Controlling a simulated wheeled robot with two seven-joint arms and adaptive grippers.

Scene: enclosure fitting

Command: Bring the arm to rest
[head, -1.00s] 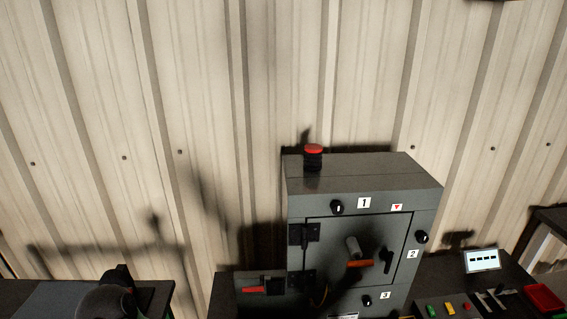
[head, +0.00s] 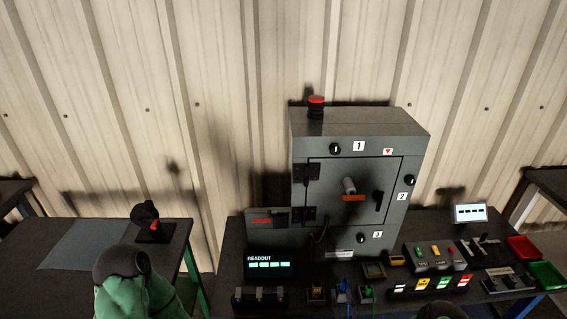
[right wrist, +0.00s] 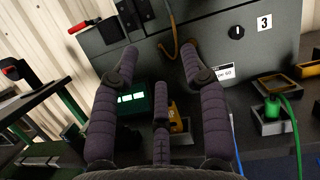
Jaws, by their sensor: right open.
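A rounded dark shape at the bottom edge of the head view is too cut off to tell. A green arm part of mine is at the lower left there. I cannot make out my left gripper.
The bench (head: 235,232) carries a readout (head: 269,263), a small lit display (head: 470,213), a red tray (head: 522,247) and a green tray (head: 547,274). A side table (head: 60,225) at left holds a black and red device (head: 147,218). An orange cable (right wrist: 172,48) hangs beyond my fingertips.

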